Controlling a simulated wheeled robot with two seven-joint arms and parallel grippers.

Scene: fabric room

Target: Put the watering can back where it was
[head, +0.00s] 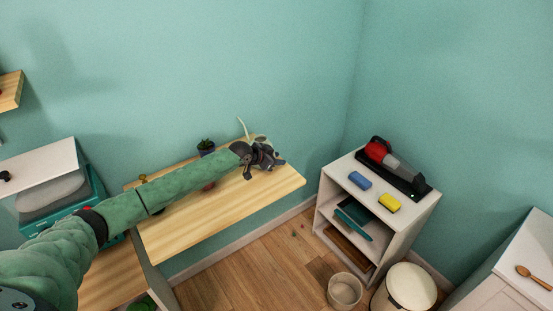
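The watering can (261,139) is pale, with a thin spout pointing up and left. It is at the right part of the wooden shelf (215,217), near the wall. My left arm reaches across the shelf from the left. My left gripper (268,160) is dark and right in front of the can, covering its lower part. I cannot tell whether the fingers are closed on the can or whether it rests on the wood. My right gripper is not in view.
A small potted plant (206,147) stands left of the can at the shelf's back. A white cabinet (328,194) to the right carries a red and black handheld vacuum (378,150), a blue sponge (360,180) and a yellow sponge (389,203). The shelf's front right is clear.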

